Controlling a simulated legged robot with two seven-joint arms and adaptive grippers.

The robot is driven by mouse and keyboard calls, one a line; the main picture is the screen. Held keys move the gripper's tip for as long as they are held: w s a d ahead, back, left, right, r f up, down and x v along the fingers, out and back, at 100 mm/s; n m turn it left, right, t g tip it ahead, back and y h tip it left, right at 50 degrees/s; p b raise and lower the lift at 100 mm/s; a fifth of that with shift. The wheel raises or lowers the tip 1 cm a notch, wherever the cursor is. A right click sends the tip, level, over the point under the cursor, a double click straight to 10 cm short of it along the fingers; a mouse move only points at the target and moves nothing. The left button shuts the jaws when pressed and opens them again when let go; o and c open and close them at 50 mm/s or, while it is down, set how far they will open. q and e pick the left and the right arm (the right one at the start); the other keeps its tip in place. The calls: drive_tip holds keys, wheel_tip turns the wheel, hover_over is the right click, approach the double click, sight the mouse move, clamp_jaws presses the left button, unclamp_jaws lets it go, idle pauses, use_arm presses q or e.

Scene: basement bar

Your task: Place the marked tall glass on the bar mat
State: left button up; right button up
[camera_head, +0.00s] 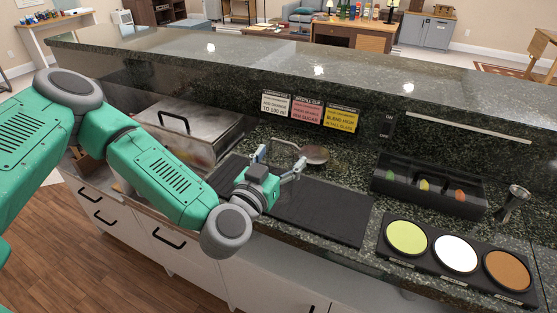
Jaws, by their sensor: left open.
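The black bar mat (325,212) lies flat on the dark stone counter, in the middle of the view. My left gripper (280,160) is over the left part of the mat. Its two fingers are spread apart, pointing toward the back of the counter, and I see nothing between them. My left arm and gripper hide part of the mat's left side. I cannot make out a tall glass or a mark on one; it may be hidden or out of view. My right gripper is not in view.
A strainer-like metal tool (315,155) is behind my gripper. A lidded metal box (190,128) stands left. A black garnish tray (428,188), a metal jigger-like tool (515,197) and a rimmer tray with three round dishes (456,253) stand right. The raised bar ledge runs behind.

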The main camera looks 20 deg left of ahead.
use_arm(q)
drive_tip(key=s, duration=0.8)
drive_tip(key=shift+s+a+b, duration=0.1)
drive_tip(key=shift+s+b, duration=0.2)
drive_tip(key=shift+b, duration=0.1)
drive_tip(key=s+d+f+m+g+h+p, duration=0.1)
drive_tip(key=s+d+f+m+g+h, duration=0.2)
drive_tip(key=s+f+g, duration=0.4)
drive_tip(key=s+d+f+m+g+h+p, duration=0.1)
drive_tip(key=s+d+f+g+h, duration=0.1)
drive_tip(key=s+d+f, duration=0.45)
drive_tip(key=s+a+f+n+g+y, duration=0.2)
drive_tip(key=s+a+f+g, duration=0.2)
drive_tip(key=a, duration=0.4)
drive_tip(key=s+a+f+n+g+y, duration=0.1)
drive_tip(key=s+a+f+g+y, duration=0.2)
drive_tip(key=a, duration=0.5)
wheel_tip(320, 180, down, 4)
drive_tip(key=shift+s+a+r+n+g+y, duration=0.2)
drive_tip(key=shift+s+a+n+g+y, duration=0.15)
drive_tip(key=shift+s+g, duration=0.55)
drive_tip(key=shift+s+f, duration=0.1)
drive_tip(key=shift+s, duration=0.05)
